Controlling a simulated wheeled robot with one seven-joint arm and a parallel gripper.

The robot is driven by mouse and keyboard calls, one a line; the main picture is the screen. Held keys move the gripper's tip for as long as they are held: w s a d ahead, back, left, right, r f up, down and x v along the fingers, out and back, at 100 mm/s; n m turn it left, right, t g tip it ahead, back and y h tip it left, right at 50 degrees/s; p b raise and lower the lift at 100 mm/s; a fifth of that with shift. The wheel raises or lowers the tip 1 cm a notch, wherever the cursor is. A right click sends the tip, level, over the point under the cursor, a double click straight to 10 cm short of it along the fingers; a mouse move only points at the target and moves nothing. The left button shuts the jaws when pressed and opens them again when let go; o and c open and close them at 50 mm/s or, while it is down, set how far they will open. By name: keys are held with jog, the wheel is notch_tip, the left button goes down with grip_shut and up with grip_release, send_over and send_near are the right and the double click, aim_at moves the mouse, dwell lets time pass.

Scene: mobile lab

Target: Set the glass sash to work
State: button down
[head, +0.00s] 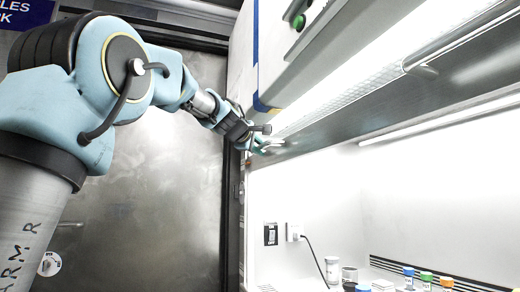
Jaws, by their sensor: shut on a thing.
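The glass sash (400,108) of the white cabinet shows as a grey, partly see-through band running from the centre to the upper right. It is raised, with the cabinet's work space open below it. My gripper (268,144) is at the sash's left end, near its lower edge. It is shut on the sash there; the fingers are small in view and the exact contact is hard to see. My arm reaches in from the left.
Inside the cabinet, a white jar (332,270) and several small bottles with coloured caps, one with a green cap (427,276), stand at the bottom right. A metal door (150,200) stands behind my arm.

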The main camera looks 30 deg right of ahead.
jog(key=shift+f, duration=0.15)
dwell(0.8)
notch_tip(320, 180, down, 25)
jog(key=b, duration=2.2)
jog(key=shift+b, duration=0.35)
jog(key=c, duration=0.8)
grip_release()
jog(key=shift+o, duration=0.2)
jog(key=v, duration=1.1)
jog(key=shift+b, duration=0.45)
jog(key=shift+w, duration=0.1)
